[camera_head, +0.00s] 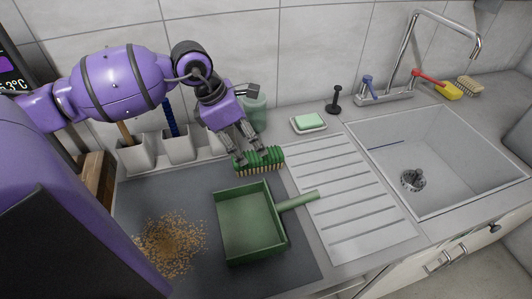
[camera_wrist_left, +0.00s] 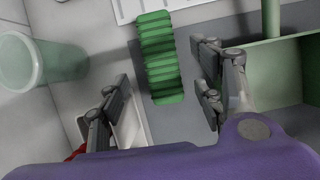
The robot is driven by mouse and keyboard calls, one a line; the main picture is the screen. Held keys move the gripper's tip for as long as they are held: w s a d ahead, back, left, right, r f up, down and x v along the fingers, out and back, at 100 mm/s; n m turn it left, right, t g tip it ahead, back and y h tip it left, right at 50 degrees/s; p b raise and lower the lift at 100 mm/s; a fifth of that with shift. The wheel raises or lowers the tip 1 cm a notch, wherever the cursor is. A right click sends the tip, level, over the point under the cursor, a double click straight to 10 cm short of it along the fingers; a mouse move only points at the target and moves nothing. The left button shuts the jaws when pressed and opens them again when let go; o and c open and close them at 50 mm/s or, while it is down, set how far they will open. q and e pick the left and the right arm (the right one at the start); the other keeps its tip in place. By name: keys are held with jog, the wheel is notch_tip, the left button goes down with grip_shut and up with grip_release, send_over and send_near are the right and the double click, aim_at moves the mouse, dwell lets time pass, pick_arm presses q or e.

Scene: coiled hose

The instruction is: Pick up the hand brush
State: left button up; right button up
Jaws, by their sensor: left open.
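The hand brush (camera_head: 270,158) is green with pale bristles along its lower side. It lies on the dark grey mat, just behind the green dustpan (camera_head: 248,222). My left gripper (camera_head: 250,156) is at the brush from above, with its fingers over the brush's left part. In the left wrist view the brush (camera_wrist_left: 160,60) shows as a ribbed green block between the lines of my open fingers (camera_wrist_left: 164,92). It extends ahead of the fingertips. Whether the fingers touch it cannot be told. My right gripper does not show.
Brown crumbs (camera_head: 172,245) lie on the mat (camera_head: 195,190) left of the dustpan. White holders (camera_head: 178,148) and a greenish cup (camera_head: 257,110) stand along the wall. A soap dish (camera_head: 309,124), ribbed drainboard (camera_head: 345,190) and sink (camera_head: 440,165) are to the right.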

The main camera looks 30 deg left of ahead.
aim_at(257, 155)
pick_arm(q)
jog(key=shift+d+f, duration=0.25)
jog(key=shift+f, duration=0.2)
jog(key=x, duration=0.6)
jog(key=shift+w+f, duration=0.15)
jog(key=shift+w, duration=0.05)
jog(key=c, duration=1.3)
